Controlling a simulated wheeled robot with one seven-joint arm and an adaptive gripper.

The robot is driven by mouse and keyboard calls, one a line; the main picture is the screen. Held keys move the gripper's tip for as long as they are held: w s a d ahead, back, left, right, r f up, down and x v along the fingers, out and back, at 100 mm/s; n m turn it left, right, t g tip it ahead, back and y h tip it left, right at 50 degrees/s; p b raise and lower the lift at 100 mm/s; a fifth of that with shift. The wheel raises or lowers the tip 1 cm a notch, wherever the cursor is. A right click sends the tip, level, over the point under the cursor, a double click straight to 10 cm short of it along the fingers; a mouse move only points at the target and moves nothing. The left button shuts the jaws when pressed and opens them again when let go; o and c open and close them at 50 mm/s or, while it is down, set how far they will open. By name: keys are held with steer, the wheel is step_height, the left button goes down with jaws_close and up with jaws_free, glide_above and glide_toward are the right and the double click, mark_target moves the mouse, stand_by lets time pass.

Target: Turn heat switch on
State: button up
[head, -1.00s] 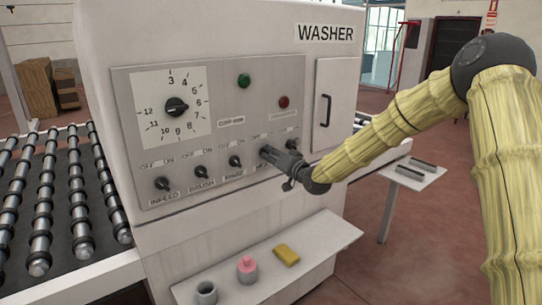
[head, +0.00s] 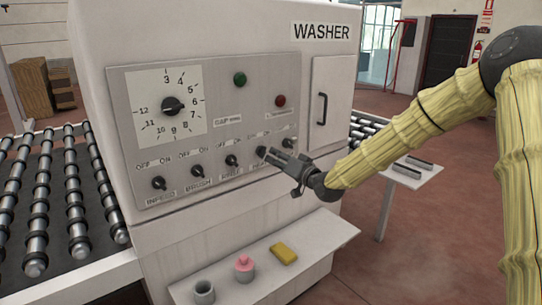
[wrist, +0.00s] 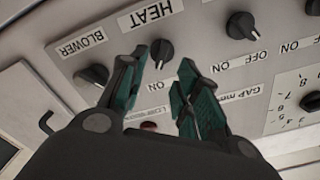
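The heat switch is a dark round knob (wrist: 161,50) on the washer's panel, beside the HEAT label (wrist: 152,13), upside down in the wrist view. Its ON label (wrist: 157,86) shows; its OFF label is hidden. I cannot tell which way the knob points. My gripper (wrist: 165,62) is open, with one finger on each side in front of the knob and nothing held. In the head view my gripper (head: 270,156) is close to the panel and partly covers the heat switch area; contact cannot be told.
The blower knob (wrist: 93,75) and the rinse knob (wrist: 241,26) flank the heat switch. The panel (head: 215,135) also has a dial (head: 173,106), a green button (head: 240,79) and a red one (head: 280,101). A shelf (head: 225,280) with a yellow sponge (head: 284,254) juts out below.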

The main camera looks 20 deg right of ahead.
steer(key=v, duration=0.6)
steer(key=shift+s, duration=0.2)
steer(key=s+a+f+g+h, duration=0.1)
steer(key=s+a+f+g, duration=0.2)
steer(key=s+f, duration=0.55)
steer(key=s+a+f+g+h, duration=0.1)
steer(key=s+a+f+g, duration=0.2)
steer(key=f, duration=1.1)
steer(key=s+a+f+g+h, duration=0.1)
steer(key=s+a+f+g, duration=0.15)
steer(key=s+f, duration=0.65)
steer(key=s+f+n+g+h, duration=0.1)
steer(key=s+f+g, duration=0.1)
steer(key=s+f, duration=0.4)
steer(key=s+f+n+g+h, duration=0.1)
steer(key=s+f+g, duration=0.2)
steer(key=s, duration=1.2)
steer(key=s+f+g+h, duration=0.1)
steer(key=s+f+g, duration=0.2)
steer(key=s+f, duration=0.7)
steer(key=shift+s+n, duration=0.3)
steer(key=shift+n, duration=0.1)
steer(key=shift+a+f+g, duration=0.1)
steer(key=shift+g, duration=0.15)
